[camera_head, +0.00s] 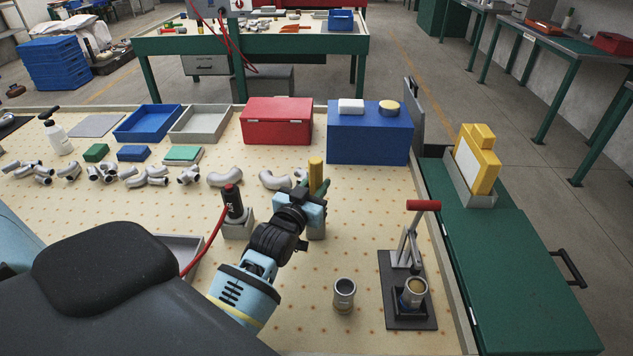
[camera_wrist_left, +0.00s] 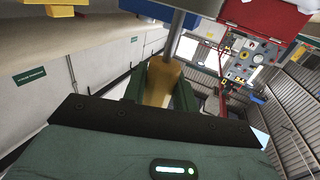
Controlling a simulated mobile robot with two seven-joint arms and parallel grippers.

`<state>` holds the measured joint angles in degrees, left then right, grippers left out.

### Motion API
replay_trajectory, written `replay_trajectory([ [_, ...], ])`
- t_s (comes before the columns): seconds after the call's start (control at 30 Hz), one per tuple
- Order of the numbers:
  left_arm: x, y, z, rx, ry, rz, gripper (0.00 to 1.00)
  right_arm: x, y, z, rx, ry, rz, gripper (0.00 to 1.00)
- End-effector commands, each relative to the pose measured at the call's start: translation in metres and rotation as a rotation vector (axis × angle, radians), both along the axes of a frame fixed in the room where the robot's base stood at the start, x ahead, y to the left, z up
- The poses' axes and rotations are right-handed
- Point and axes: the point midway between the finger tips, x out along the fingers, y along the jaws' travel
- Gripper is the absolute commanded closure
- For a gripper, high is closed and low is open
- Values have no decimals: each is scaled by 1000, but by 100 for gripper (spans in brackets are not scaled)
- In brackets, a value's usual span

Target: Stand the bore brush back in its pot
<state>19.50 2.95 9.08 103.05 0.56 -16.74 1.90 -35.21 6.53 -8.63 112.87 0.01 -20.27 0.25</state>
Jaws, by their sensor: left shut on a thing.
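My left gripper (camera_head: 315,200) is shut on the bore brush (camera_head: 316,172), whose yellow end stands up above the fingers in the head view. In the left wrist view, the green fingers (camera_wrist_left: 160,95) close around the brush's yellow-brown handle (camera_wrist_left: 161,82), and a thin grey rod (camera_wrist_left: 175,38) runs from it. An open metal cup (camera_head: 344,293) stands nearer the front. My right gripper is not in view.
A press with a red handle (camera_head: 424,205) stands at right. Grey pipe fittings (camera_head: 225,178), a red box (camera_head: 277,122) and a blue box (camera_head: 368,140) line the back.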

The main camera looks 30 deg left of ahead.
Motion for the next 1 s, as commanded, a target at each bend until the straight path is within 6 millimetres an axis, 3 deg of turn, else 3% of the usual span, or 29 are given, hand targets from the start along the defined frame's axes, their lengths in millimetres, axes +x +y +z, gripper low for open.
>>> replay_trajectory([
  [0.47,0,0,-6,0,-2,0,99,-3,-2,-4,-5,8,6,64],
  [0.5,0,0,-6,0,-2,0,69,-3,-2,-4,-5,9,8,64],
  [0.67,0,0,-6,0,-2,0,48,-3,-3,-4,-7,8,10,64],
  [1.0,0,0,-7,0,0,0,46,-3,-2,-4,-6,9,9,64],
])
